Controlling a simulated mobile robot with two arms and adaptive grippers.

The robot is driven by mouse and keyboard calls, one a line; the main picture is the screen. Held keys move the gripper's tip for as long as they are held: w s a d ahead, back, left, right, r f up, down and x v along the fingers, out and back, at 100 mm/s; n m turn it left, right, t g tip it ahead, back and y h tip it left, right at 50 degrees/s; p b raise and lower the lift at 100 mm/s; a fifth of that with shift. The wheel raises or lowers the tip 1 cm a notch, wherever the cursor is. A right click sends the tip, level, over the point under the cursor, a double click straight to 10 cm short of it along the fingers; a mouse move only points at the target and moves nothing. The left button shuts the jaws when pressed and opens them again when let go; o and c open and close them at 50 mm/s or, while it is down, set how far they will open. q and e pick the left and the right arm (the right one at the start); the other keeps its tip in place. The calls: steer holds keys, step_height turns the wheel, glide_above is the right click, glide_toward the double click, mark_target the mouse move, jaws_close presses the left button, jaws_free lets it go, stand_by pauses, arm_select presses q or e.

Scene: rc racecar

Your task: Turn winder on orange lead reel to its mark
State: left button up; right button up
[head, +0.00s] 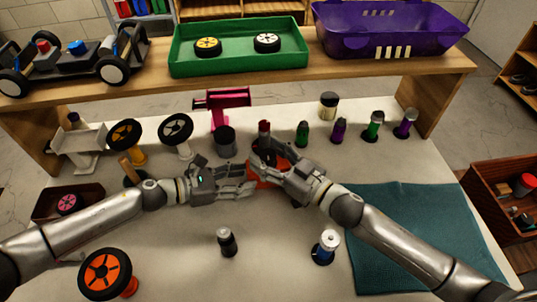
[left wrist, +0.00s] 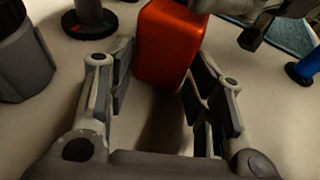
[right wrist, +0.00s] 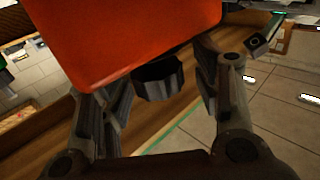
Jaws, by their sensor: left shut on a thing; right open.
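The orange lead reel (head: 256,181) stands mid-table, mostly hidden by my grippers in the head view. In the left wrist view its orange body (left wrist: 166,45) is between the fingers of my left gripper (head: 250,188), which is shut on it. In the right wrist view the orange body (right wrist: 130,35) fills the top. A dark faceted winder knob (right wrist: 158,80) sticks out below it, between the fingers of my right gripper (head: 263,157). The right gripper is open around the knob; I cannot tell whether a finger touches it. I cannot make out the mark.
A dark bottle (head: 227,242) and a blue-and-white one (head: 326,246) stand in front. A teal mat (head: 420,235) lies right. A shelf (head: 300,77) spans the back.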

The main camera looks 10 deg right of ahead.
steer(key=v, duration=1.2)
steer(key=shift+w, duration=0.1)
stand_by(0.4)
steer(key=shift+w+d+n+g+y, duration=1.5)
steer(key=shift+w+n+g+y, duration=1.4)
steer(key=shift+g, duration=1.1)
steer(key=x, duration=1.1)
steer(key=shift+a+f, duration=0.35)
